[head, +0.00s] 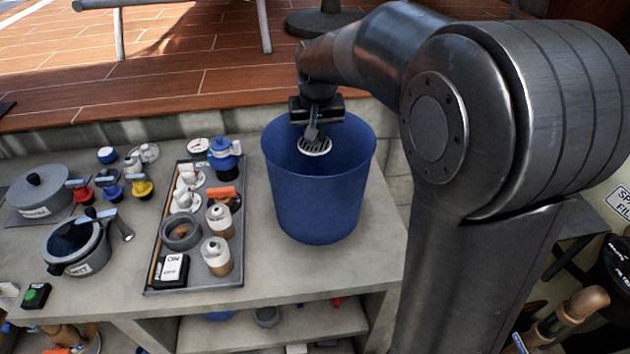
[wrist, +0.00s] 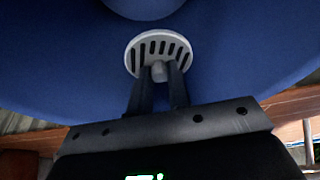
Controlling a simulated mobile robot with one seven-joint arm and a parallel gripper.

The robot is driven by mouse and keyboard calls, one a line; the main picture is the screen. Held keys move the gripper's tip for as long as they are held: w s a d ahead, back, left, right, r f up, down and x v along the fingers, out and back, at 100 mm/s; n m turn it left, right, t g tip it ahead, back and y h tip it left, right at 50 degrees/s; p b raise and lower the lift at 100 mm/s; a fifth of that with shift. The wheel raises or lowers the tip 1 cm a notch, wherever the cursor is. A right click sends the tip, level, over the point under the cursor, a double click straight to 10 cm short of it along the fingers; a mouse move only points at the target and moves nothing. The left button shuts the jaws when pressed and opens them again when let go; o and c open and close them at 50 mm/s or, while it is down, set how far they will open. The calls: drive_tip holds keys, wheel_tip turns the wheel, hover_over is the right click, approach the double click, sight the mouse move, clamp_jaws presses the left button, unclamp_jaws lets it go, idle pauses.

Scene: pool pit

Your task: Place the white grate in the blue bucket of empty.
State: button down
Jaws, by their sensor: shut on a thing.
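The white grate is a round disc with dark slots. It hangs at my gripper's fingertips in the mouth of the blue bucket, and the head view shows the grate (head: 314,146) against the far inner wall. The blue bucket (head: 318,205) stands upright on the concrete counter. My gripper (head: 311,133) points down over the bucket and is shut on the grate. In the wrist view the two dark fingers of my gripper (wrist: 160,82) pinch a small grey stub on the grate (wrist: 157,50), with blue bucket wall (wrist: 60,60) around it. The bucket's floor is mostly hidden.
A grey tray (head: 195,290) with valves, bottles and a black box lies left of the bucket. Further left are a lidded pot (head: 38,190), an open grey pot (head: 75,243) and coloured valves. The counter (head: 365,255) is bare just right of the bucket.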

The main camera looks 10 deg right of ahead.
wheel_tip(320, 180, down, 16)
drive_tip(key=shift+f, duration=0.15)
idle(0.4)
drive_tip(key=c, duration=1.4)
unclamp_jaws()
drive_tip(key=shift+f, duration=0.1)
drive_tip(key=shift+o, duration=0.2)
drive_tip(key=v, duration=0.7)
drive_tip(key=shift+r, duration=0.35)
drive_tip(key=shift+s, duration=0.1)
